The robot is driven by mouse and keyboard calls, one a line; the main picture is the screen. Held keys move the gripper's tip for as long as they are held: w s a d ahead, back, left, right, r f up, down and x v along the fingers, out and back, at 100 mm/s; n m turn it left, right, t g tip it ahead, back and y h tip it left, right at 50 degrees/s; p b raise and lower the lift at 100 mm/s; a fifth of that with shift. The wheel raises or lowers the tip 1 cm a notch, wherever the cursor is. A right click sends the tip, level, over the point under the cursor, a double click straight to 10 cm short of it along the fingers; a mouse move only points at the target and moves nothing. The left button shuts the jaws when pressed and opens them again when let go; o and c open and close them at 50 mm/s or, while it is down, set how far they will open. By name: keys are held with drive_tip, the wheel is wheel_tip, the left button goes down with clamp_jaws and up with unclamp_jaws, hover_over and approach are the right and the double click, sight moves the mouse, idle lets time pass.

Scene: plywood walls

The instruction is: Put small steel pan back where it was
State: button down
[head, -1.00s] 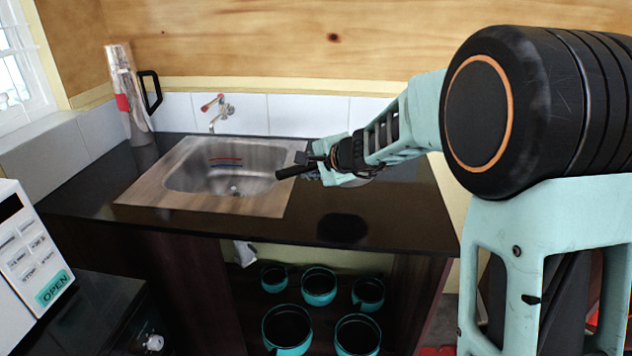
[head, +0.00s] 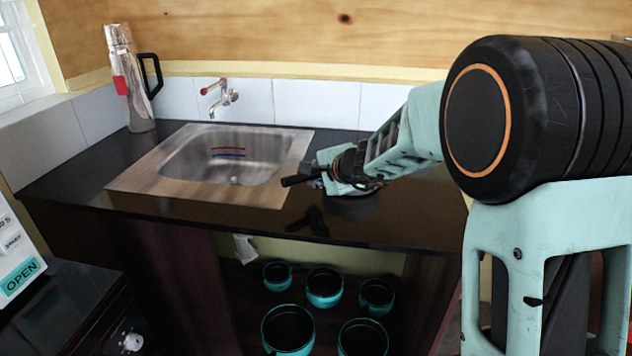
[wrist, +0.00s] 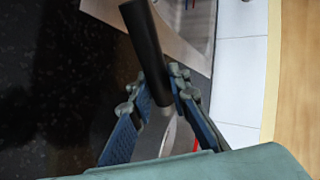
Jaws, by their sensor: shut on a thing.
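My gripper (head: 328,179) is shut on the black handle of the small steel pan (head: 298,181), over the counter to the right of the sink. The handle sticks out to the left, past the fingers. The pan's body is mostly hidden behind my gripper and arm, with only a dark rim edge showing. In the wrist view the black handle (wrist: 147,45) passes between the blue-padded fingers of my gripper (wrist: 158,95). A sliver of grey pan rim shows below them. The pan is very low over the counter; I cannot tell whether it touches.
The dark counter (head: 245,222) is clear around the pan. A steel sink (head: 215,170) with a tap (head: 222,100) lies to the left, and a steel flask (head: 132,85) stands at the back left. Several teal pots (head: 323,287) sit on the shelf below.

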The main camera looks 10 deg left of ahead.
drive_tip(key=shift+f, duration=0.2)
drive_tip(key=c, duration=1.8)
unclamp_jaws()
drive_tip(key=shift+r, duration=0.15)
drive_tip(key=shift+s+d+r, duration=0.1)
drive_tip(key=shift+r, duration=0.05)
drive_tip(key=p+v, duration=0.1)
drive_tip(key=v, duration=1)
drive_tip(key=shift+s+d, duration=0.2)
drive_tip(key=shift+s, duration=0.05)
drive_tip(key=shift+r, duration=0.1)
